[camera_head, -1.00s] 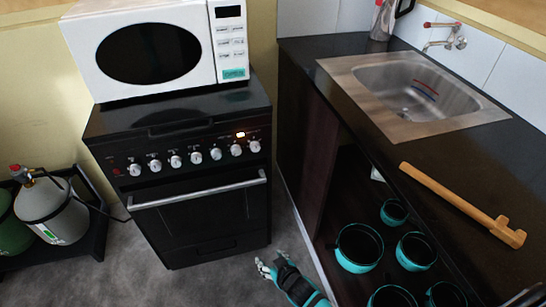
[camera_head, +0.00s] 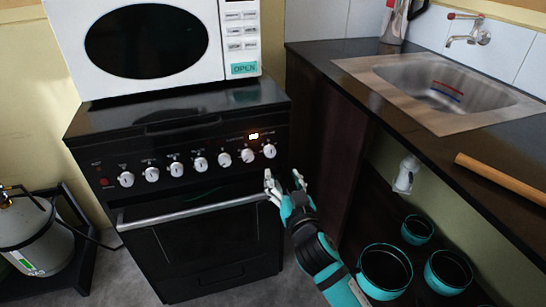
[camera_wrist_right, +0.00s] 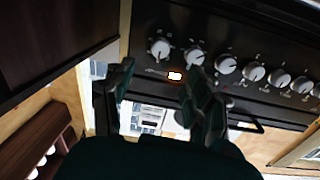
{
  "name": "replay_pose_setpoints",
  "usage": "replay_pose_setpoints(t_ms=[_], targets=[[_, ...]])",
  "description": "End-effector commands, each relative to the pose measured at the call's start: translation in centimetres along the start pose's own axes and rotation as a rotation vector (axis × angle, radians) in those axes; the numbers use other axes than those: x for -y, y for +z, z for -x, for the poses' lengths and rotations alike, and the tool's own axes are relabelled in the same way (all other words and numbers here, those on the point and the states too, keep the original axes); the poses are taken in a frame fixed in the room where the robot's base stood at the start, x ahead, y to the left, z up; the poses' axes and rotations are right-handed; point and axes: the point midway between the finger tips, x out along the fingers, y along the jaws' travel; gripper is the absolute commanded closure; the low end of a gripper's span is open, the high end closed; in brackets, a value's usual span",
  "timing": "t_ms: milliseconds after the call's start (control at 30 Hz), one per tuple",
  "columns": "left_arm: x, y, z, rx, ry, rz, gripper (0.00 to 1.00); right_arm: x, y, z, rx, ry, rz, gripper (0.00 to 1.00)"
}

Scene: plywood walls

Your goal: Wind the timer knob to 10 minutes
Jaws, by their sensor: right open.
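The black stove's front panel (camera_head: 105,197) carries a row of several white knobs. The labels are too small to read, so I cannot tell for certain which knob is the timer. My left gripper is not in view.
The oven handle (camera_head: 195,209) runs below the panel, close to my right gripper. A white microwave (camera_head: 70,50) stands on the stove. A dark counter with a sink (camera_head: 440,122) is at the right, with teal-trimmed pots (camera_head: 385,268) below. A gas cylinder (camera_head: 32,240) stands at left.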

Motion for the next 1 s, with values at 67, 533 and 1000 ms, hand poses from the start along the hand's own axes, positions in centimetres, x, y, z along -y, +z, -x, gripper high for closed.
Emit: replay_pose_setpoints(t_ms=[67,533,1000], targets=[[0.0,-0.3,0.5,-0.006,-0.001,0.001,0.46,0.0,0.0,-1.9,-0.001,0.000,0.001,0.45],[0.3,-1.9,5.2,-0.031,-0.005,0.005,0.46,0.1,0.2,-9.8,0.001,-0.001,-0.001,0.45],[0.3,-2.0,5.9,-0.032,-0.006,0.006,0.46,0.1,0.1,-10.5,0.001,-0.001,-0.001,0.53]])
